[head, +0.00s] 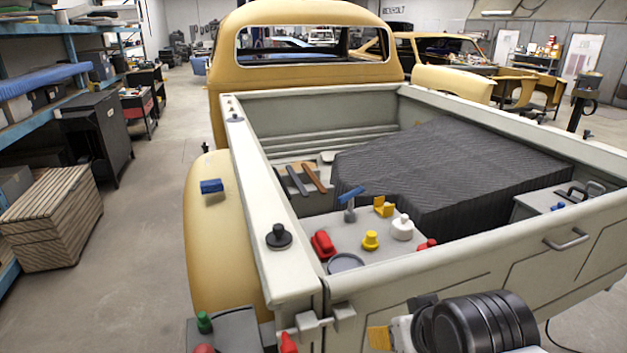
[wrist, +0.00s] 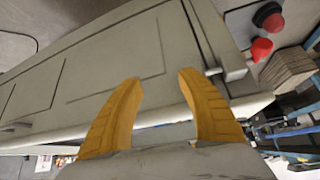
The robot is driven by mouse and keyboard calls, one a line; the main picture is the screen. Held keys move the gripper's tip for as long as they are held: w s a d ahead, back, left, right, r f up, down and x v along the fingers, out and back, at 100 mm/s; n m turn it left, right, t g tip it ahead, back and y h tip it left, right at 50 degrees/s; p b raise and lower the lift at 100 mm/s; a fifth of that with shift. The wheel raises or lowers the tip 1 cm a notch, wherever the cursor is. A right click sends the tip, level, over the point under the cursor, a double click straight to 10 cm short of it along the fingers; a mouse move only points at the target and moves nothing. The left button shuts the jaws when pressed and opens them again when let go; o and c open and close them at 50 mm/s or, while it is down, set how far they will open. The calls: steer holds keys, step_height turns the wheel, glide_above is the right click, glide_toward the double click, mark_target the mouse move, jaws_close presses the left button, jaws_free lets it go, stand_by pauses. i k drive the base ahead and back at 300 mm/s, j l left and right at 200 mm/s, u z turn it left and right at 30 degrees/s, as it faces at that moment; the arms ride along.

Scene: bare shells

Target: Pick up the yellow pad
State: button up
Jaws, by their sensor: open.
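A small yellow angular piece (head: 384,206) stands on a light grey surface (head: 375,262) inside the truck bed, next to a white knob-topped piece (head: 402,228). A yellow round knob-like piece (head: 370,241) stands in front of it. I cannot tell for sure which is the pad. My gripper (head: 378,338) is at the bottom of the head view, outside the tailgate and apart from both pieces. In the wrist view its two yellow fingers (wrist: 160,85) are spread with nothing between them, facing the grey tailgate panel (wrist: 110,60). Neither yellow piece shows in the wrist view.
Around the pieces are a red piece (head: 323,244), a blue-topped piece (head: 350,196) and a round grey dish (head: 346,263). The truck bed's left wall (head: 255,200) and tailgate (head: 440,275) stand as barriers. A dark ribbed block (head: 450,170) fills much of the bed.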

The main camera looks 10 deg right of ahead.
mark_target(370, 243)
steer(key=i+l+z, duration=0.1)
steer(key=i+l, duration=0.75)
steer(key=i, duration=0.2)
steer(key=l+z, duration=0.05)
